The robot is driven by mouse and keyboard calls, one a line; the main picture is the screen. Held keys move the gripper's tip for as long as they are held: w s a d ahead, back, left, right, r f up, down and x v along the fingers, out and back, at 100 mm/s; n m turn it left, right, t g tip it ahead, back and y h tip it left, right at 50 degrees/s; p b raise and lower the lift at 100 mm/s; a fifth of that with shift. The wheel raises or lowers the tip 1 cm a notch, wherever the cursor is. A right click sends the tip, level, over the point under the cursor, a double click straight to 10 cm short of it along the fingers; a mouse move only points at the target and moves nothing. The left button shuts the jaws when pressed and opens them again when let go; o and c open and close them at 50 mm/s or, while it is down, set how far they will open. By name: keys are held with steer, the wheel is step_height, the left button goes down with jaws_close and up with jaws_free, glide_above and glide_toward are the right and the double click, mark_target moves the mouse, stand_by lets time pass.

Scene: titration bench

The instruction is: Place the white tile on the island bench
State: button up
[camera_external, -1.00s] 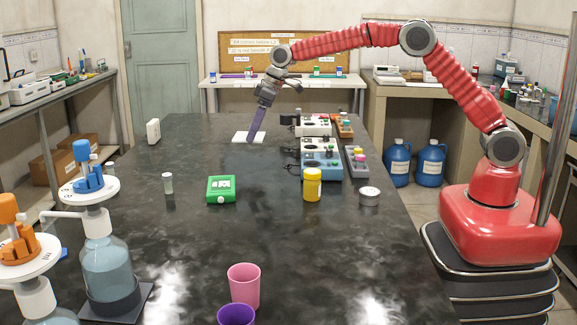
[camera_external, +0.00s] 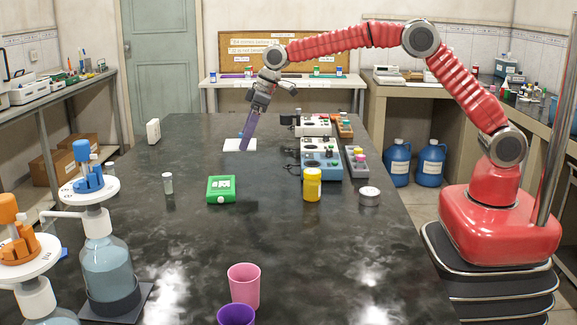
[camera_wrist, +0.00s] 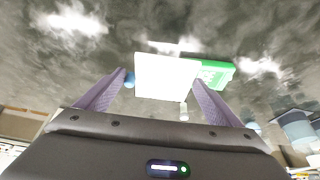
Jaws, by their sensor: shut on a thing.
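The white tile (camera_external: 231,145) is a flat pale piece at the far middle of the dark island bench (camera_external: 200,255). My gripper (camera_external: 243,148) points down at it, its purple fingers at the tile. In the wrist view the tile (camera_wrist: 163,77) sits between the two fingertips (camera_wrist: 160,80), and the gripper is shut on it. The tile looks low over the bench top; I cannot tell whether its underside touches the surface.
A green device (camera_external: 221,189), a small vial (camera_external: 168,183) and a yellow jar (camera_external: 312,184) stand nearer. Instruments (camera_external: 321,164) stand to the right, a white block (camera_external: 153,131) to the left. The bench middle is largely clear.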

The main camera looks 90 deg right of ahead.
steer(key=s+a+n+y, duration=0.1)
steer(key=s+a+n, duration=0.2)
steer(key=a, duration=1.3)
steer(key=s+a+n+y, duration=0.1)
steer(key=s+a+n, duration=0.15)
steer(key=a, duration=1.35)
steer(key=s+a+n+g+y, duration=0.1)
steer(key=s+a+n+g, duration=0.1)
steer(key=s+a+n, duration=0.4)
steer(key=s+a+n+g+y, duration=0.1)
steer(key=s+a+n, duration=0.4)
steer(key=s+a, duration=0.7)
steer(key=shift+a+f+n+g, duration=0.3)
steer(key=shift+a+g, duration=0.4)
steer(key=shift+a, duration=1.65)
steer(key=shift+s, duration=0.1)
steer(key=shift+f, duration=2.45)
steer(key=shift+f, duration=2.5)
